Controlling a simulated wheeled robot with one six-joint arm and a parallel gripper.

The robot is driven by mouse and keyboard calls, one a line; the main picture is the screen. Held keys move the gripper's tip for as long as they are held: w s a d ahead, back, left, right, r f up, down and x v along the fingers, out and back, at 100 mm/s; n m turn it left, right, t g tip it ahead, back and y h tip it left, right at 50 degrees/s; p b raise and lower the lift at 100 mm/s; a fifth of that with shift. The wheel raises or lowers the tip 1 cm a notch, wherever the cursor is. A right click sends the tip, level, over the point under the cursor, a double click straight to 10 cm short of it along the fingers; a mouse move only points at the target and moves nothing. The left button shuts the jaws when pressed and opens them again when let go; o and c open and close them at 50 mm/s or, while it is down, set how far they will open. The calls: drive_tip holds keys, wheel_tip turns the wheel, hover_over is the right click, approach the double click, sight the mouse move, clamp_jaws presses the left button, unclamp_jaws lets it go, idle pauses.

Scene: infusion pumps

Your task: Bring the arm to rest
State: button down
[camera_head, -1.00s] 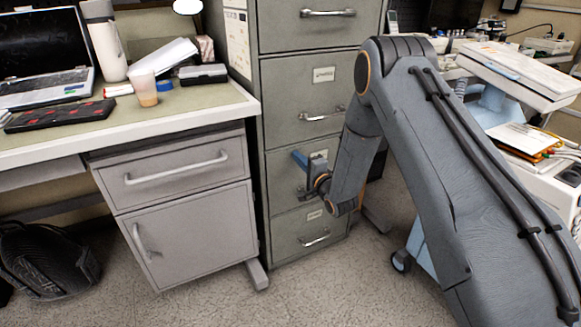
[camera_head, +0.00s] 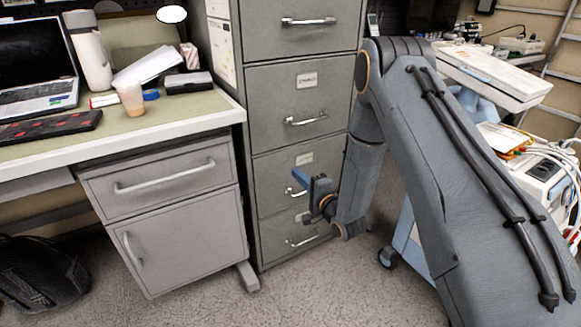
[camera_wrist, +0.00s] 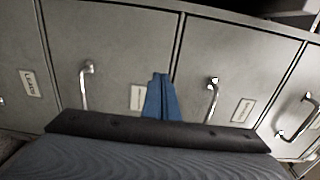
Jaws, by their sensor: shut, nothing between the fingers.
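My arm folds down in front of a tall green-grey filing cabinet (camera_head: 305,80) in the head view. My gripper (camera_head: 298,178), with blue fingers, is at the end of it and points left across the cabinet's lower drawers. In the wrist view the blue fingers of my gripper (camera_wrist: 162,78) lie together with nothing between them. The cabinet's drawer fronts (camera_wrist: 110,45), handles and labels show behind the fingers. I cannot tell how far the fingertips are from the drawer fronts.
A desk (camera_head: 200,112) with a laptop (camera_head: 35,70), a white bottle (camera_head: 90,50) and a cup (camera_head: 131,97) stands at left. A cart with equipment (camera_head: 490,75) stands at right behind my arm. A black bag (camera_head: 40,275) lies at lower left. Floor (camera_head: 310,290) is clear in front.

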drive_tip(key=s+d+r+n+g+h, duration=0.7)
drive_tip(key=s+d+r, duration=0.1)
drive_tip(key=s+r, duration=0.15)
drive_tip(key=s+d+r+n+g+h, duration=0.1)
drive_tip(key=s+r+n+g, duration=0.25)
drive_tip(key=s, duration=1.25)
drive_tip(key=s+d+r+n+g, duration=0.1)
drive_tip(key=s+r+n+g, duration=0.3)
drive_tip(key=s, duration=1.2)
drive_tip(key=d+r+m+g+h+p, duration=0.1)
drive_tip(key=d+r+p, duration=0.5)
drive_tip(key=p, duration=0.7)
drive_tip(key=shift+s+r+m, duration=0.3)
drive_tip(key=shift+r+m, duration=0.45)
drive_tip(key=shift+m, duration=0.1)
drive_tip(key=shift+a, duration=0.2)
